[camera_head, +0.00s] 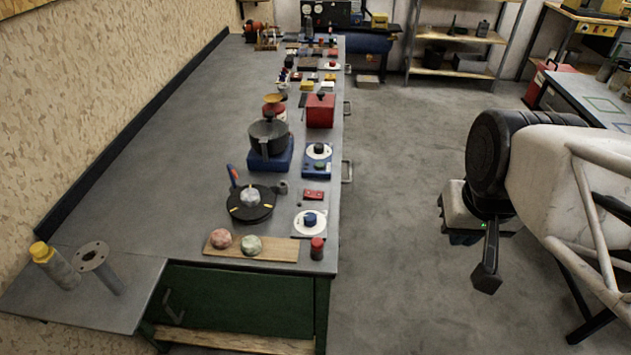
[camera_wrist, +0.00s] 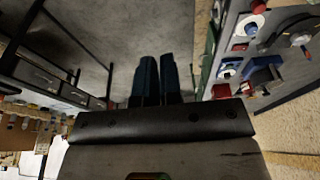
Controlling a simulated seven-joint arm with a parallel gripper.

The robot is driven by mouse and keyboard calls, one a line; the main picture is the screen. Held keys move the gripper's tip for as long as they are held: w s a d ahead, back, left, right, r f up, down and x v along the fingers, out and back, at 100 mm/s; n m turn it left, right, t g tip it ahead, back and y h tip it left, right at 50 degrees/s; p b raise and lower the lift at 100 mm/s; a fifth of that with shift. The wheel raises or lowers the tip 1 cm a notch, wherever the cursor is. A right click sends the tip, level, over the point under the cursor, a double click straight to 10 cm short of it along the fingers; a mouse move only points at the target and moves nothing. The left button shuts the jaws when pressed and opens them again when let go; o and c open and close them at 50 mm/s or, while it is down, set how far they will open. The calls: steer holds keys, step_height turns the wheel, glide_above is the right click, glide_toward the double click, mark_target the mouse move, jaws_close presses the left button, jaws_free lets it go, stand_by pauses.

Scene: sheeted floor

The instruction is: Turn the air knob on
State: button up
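A blue knob (camera_head: 310,220) sits on a round white dial near the front right corner of the long grey bench. A dark knob (camera_head: 319,148) sits on the white dial of a blue box farther back along the same edge. I cannot read which is the air knob. My gripper (camera_head: 487,272) hangs over the floor to the right of the bench, well apart from both knobs. In the wrist view its two dark fingers (camera_wrist: 159,80) lie close together with nothing visible between them.
The bench (camera_head: 160,170) also carries a black pot (camera_head: 268,134), a black round plate (camera_head: 251,208), a red box (camera_head: 320,111) and a dark red cylinder (camera_head: 317,248). Open floor (camera_head: 390,200) lies between the bench and my arm. Shelves (camera_head: 455,55) stand at the back.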

steer(key=o, duration=0.5)
steer(key=shift+w+a, duration=0.1)
steer(key=shift+w, duration=0.05)
steer(key=shift+o, duration=1.1)
steer(key=shift+w+a, duration=0.15)
steer(key=shift+w, duration=0.15)
steer(key=shift+o, duration=1.3)
steer(key=w+a+f+n+g, duration=0.1)
steer(key=w+a+f+n, duration=0.3)
steer(key=w+a+n, duration=0.3)
steer(key=w+a, duration=0.2)
steer(key=w, duration=0.3)
steer(key=shift+f, duration=0.25)
steer(key=n+g, duration=0.2)
steer(key=n, duration=0.6)
glide_toward(310, 216)
steer(key=shift+s+d+f, duration=0.3)
steer(key=shift+d+f, duration=0.15)
steer(key=shift+d, duration=0.1)
steer(key=shift+w+a+f+n, duration=0.15)
steer(key=shift+a+f+n, duration=0.15)
steer(key=shift+a+f, duration=0.15)
steer(key=shift+r, duration=0.1)
steer(key=shift+f, duration=3.95)
